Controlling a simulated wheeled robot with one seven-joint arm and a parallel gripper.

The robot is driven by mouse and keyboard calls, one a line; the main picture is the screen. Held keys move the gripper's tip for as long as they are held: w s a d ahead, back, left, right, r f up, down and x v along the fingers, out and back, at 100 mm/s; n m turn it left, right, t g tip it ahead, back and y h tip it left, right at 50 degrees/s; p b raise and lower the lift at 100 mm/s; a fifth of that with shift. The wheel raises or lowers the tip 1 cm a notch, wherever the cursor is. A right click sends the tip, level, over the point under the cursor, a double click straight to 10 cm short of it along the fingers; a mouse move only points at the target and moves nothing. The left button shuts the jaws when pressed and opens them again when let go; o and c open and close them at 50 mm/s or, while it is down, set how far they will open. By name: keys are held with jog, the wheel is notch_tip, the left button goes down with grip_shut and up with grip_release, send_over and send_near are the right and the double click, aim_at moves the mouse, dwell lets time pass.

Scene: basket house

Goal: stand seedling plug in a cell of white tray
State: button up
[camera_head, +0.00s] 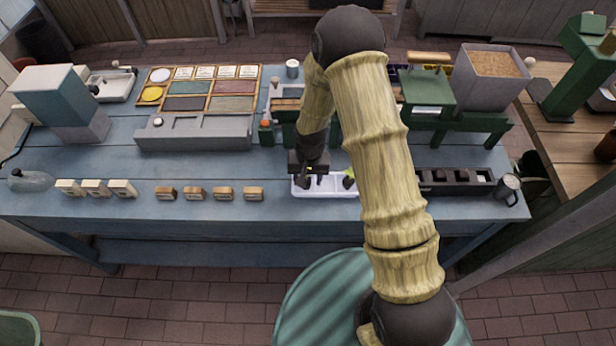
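The white tray (325,192) lies near the front edge of the blue table, partly hidden by my arm. A small green seedling (348,181) shows at its right visible part, close beside my arm. My gripper (308,172) points down over the left part of the tray. Small dark and yellow-green bits show at its fingertips, too small to tell whether it holds a plug. A black tray (484,189) with dark square cells lies to the right of my arm, its left end hidden.
Wooden blocks (252,194) and white blocks (122,188) line the front left. A grey metal cup (508,187) stands at the right end. Green machines (425,88) and a sorting board (207,89) stand behind.

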aim_at(309, 181)
jog(key=shift+r, duration=0.1)
notch_tip(309, 181, up, 12)
jog(key=b, duration=0.1)
jog(key=shift+d+b, duration=0.2)
jog(key=shift+b, duration=0.2)
jog(key=shift+d+r, duration=0.1)
dwell(0.8)
jog(key=s+d+r+t, duration=0.2)
jog(key=s+d+r, duration=0.8)
jog(key=s+d, duration=0.2)
jog(key=shift+s+d+t, duration=0.2)
jog(key=shift+d+t, duration=0.1)
jog(key=shift+d, duration=0.25)
